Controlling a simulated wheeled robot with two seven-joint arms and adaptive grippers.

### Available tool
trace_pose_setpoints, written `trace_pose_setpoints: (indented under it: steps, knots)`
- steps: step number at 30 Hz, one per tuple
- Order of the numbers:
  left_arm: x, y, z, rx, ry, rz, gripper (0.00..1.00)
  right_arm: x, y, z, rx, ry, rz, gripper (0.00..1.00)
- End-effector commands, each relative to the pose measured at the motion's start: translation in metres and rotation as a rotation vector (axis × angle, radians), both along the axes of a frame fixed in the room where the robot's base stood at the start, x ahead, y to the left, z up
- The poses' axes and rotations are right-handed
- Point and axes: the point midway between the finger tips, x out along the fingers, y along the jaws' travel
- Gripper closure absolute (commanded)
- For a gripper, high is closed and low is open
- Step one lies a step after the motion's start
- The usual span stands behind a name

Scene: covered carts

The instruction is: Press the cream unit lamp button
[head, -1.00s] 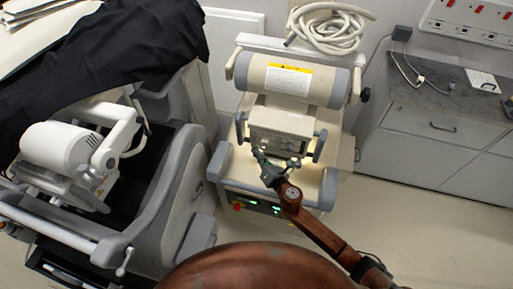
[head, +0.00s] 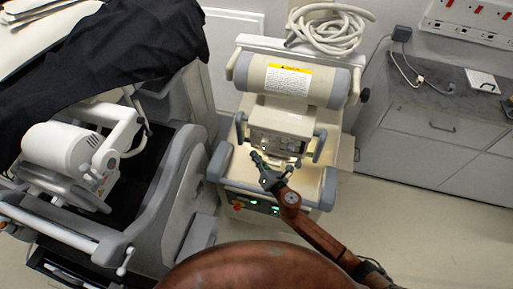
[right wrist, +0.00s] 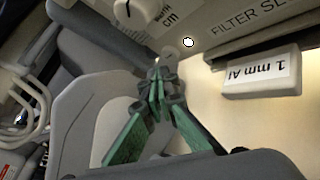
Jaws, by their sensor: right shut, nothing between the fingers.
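The cream unit (head: 300,118) stands in the middle of the head view, with a grey control panel (head: 278,144) on its front. My right gripper (head: 256,156) is shut and empty, with green-padded fingers, just below the panel's left part. In the right wrist view its fingertips (right wrist: 158,66) point up at the panel's lower edge. A small round white button (right wrist: 188,42) shows there, just right of the tips. I cannot tell whether it is the lamp button, or whether the tips touch the panel. My left gripper is not in view.
A white knob (right wrist: 126,10) and a "1 mm Al" filter block (right wrist: 262,76) are near the fingertips. A second cart (head: 170,185), partly covered by black cloth (head: 120,50), stands at left. A grey cabinet (head: 425,135) stands at right. Floor is clear at lower right.

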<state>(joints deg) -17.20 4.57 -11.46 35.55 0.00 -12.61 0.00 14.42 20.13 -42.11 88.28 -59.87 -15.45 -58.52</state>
Motion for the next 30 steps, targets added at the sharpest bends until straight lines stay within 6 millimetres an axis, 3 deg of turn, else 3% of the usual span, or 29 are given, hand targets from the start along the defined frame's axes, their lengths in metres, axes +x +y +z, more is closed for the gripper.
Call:
trace_pose_setpoints:
  steps: [15,30]
  knots:
    - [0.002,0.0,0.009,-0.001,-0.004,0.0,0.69,-0.043,0.014,0.001,0.002,0.001,0.0,1.0]
    - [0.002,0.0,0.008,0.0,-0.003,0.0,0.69,-0.045,0.015,0.0,0.0,0.0,0.0,1.0]
